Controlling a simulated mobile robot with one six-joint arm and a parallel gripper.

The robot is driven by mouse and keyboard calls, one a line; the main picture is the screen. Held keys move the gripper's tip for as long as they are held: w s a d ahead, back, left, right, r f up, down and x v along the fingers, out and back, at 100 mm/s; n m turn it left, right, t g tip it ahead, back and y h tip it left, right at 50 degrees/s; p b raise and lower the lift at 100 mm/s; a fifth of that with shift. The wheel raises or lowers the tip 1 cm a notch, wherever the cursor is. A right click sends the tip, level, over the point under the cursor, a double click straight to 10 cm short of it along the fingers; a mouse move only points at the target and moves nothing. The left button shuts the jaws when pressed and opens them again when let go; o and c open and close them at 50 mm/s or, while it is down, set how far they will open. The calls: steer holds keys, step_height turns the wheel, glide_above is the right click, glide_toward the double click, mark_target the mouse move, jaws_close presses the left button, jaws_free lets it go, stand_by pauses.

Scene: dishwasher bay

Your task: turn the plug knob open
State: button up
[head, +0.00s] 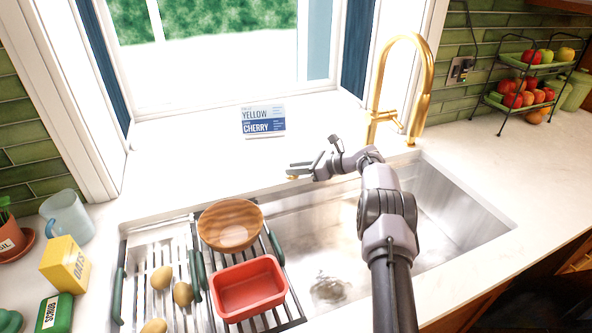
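A small gold piece (293,178), which looks like the plug knob, shows just under my gripper's tips at the sink's back edge; most of it is hidden by the fingers. My gripper (295,171) reaches left over the back rim of the sink with its fingertips at that gold piece. I cannot tell whether the fingers touch it or are shut around it. The steel sink (456,215) has a drain (330,287) in its floor, and I cannot make out whether the plug is up or down.
A tall gold faucet (429,85) stands behind the sink, right of my gripper. A label card (264,121) is on the sill. A rack across the sink's left side holds a wooden bowl (231,222), a red dish (249,287) and several potatoes. A fruit stand (503,105) stands back right.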

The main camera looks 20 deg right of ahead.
steer(key=shift+o, duration=0.7)
steer(key=shift+f, duration=0.1)
steer(key=p+v, duration=0.4)
steer(key=v, duration=1.3)
steer(key=shift+p, duration=0.4)
steer(key=shift+s+d, duration=0.1)
